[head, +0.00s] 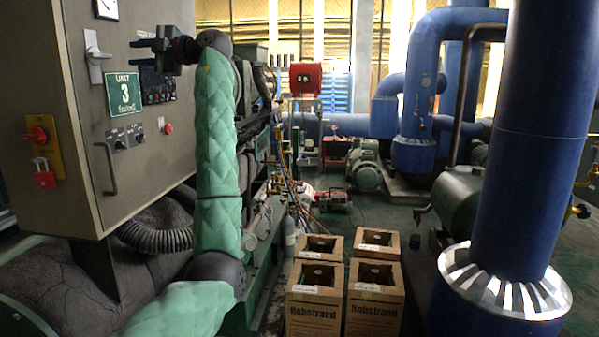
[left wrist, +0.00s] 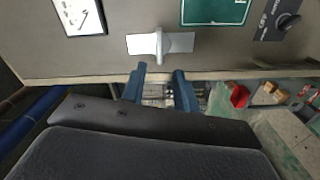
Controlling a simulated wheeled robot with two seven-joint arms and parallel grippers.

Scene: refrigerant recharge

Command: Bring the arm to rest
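My left arm, in a green quilted sleeve, rises from the bottom of the head view. It bends left at the top, toward the grey control cabinet (head: 130,185). My left gripper (head: 137,52) is level with the upper part of the cabinet front. In the left wrist view its two blue-grey fingers (left wrist: 160,88) stand apart with nothing between them. A silver switch handle (left wrist: 160,44) on the cabinet lies just beyond the fingertips and looks apart from them. The handle also shows in the head view (head: 95,56). My right gripper is in neither view.
The cabinet carries a green "Unit 3" sign (head: 124,94), a red knob (head: 37,135) and a red padlock (head: 43,176). Several open cardboard boxes (head: 316,312) stand on the floor. A large blue pipe (head: 530,150) stands at right. Open floor lies beyond the boxes.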

